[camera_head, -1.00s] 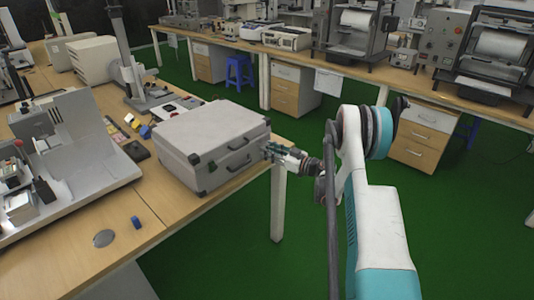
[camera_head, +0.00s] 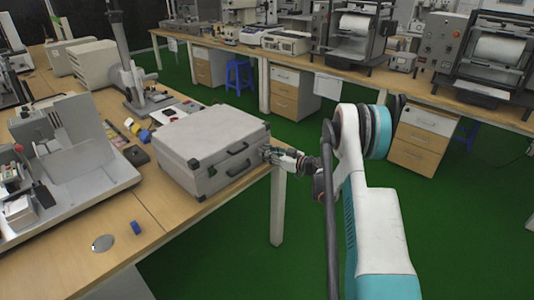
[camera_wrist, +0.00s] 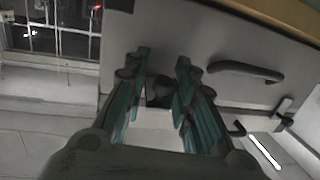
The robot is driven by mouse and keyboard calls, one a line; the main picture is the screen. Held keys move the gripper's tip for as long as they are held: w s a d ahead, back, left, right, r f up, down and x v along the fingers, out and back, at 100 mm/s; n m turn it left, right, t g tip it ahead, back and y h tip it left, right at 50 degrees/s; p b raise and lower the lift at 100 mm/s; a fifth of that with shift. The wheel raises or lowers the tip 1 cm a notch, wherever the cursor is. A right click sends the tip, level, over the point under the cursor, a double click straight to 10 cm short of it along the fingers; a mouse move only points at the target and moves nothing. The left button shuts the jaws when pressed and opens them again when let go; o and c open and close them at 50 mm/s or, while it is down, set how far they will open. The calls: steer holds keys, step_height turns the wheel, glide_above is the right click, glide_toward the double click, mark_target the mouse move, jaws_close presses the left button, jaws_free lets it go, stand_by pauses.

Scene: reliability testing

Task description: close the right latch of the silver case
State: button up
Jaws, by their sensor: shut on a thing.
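The silver case (camera_head: 205,140) stands on the wooden table in the head view, its lid down. Its front has dark handles (camera_head: 238,148) and a left latch (camera_head: 212,170). In the wrist view the case front (camera_wrist: 222,37) fills the upper part, with a dark handle (camera_wrist: 245,72) to the right. My gripper (camera_head: 267,154) is at the right end of the case front. In the wrist view my gripper (camera_wrist: 160,75) has its teal fingers on either side of a small dark part, the right latch (camera_wrist: 159,91), and is shut on it. The fingers hide the latch in the head view.
Grey equipment (camera_head: 80,150) stands at the left. The green floor right of the case is open.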

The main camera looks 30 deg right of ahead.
steer(key=shift+s+a+r+g+h+p, duration=0.1)
steer(key=shift+r+g+h+p, duration=0.2)
steer(key=shift+g+p, duration=0.25)
steer(key=shift+s+a+r+g+h+p, duration=0.1)
steer(key=shift+r+g+h+p, duration=0.25)
steer(key=shift+g, duration=0.3)
steer(key=shift+f+g, duration=0.15)
steer(key=shift+g, duration=0.15)
steer(key=o, duration=0.8)
steer(key=shift+a, duration=0.1)
steer(key=shift+s+d, duration=0.1)
steer(key=shift+d, duration=0.15)
steer(key=v, duration=1.1)
steer(key=shift+s+r, duration=0.2)
steer(key=shift+s, duration=0.05)
